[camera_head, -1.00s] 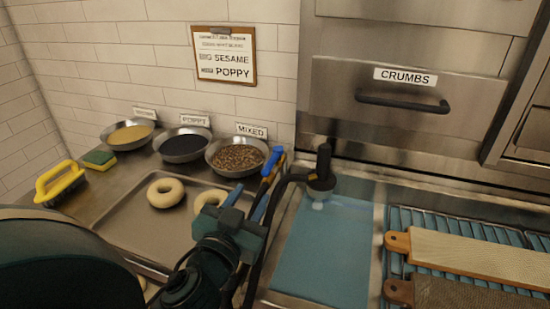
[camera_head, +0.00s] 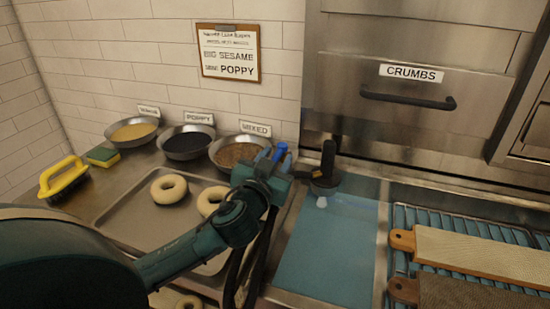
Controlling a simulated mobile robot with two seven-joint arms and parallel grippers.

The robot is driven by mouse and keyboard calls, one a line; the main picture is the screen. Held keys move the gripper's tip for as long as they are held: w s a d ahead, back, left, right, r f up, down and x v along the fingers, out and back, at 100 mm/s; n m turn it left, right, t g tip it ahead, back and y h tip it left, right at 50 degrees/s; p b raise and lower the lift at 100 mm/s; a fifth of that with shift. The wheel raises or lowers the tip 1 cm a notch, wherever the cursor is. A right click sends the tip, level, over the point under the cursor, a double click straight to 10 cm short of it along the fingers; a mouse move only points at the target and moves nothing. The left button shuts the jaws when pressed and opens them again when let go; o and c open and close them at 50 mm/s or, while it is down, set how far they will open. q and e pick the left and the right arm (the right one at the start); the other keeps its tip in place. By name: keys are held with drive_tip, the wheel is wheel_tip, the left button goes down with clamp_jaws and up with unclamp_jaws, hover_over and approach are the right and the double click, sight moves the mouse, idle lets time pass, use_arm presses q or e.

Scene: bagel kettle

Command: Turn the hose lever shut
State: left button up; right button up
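The blue lever (camera_head: 280,152) stands beside the mixed-seed bowl; only its upper end shows above my gripper. My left gripper (camera_head: 268,165) is at the lever, its body covering the lever's lower part. I cannot tell whether it touches the lever, and its fingers are mostly hidden, so open or shut is unclear. A black hose (camera_head: 258,265) runs down behind my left wrist. A black upright nozzle (camera_head: 326,168) stands right of the lever over a blue basin (camera_head: 325,255); a small pale patch shows beneath it. My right gripper is not in view.
Bowls of sesame (camera_head: 132,131), poppy (camera_head: 186,143) and mixed seeds (camera_head: 237,152) line the wall. A tray (camera_head: 115,218) holds pale bagels (camera_head: 168,189). A yellow brush (camera_head: 62,178) and sponge (camera_head: 103,156) sit left. Wooden boards (camera_head: 480,257) lie on a rack at right.

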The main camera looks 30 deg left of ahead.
use_arm(q)
drive_tip(key=shift+c, duration=0.6)
clamp_jaws()
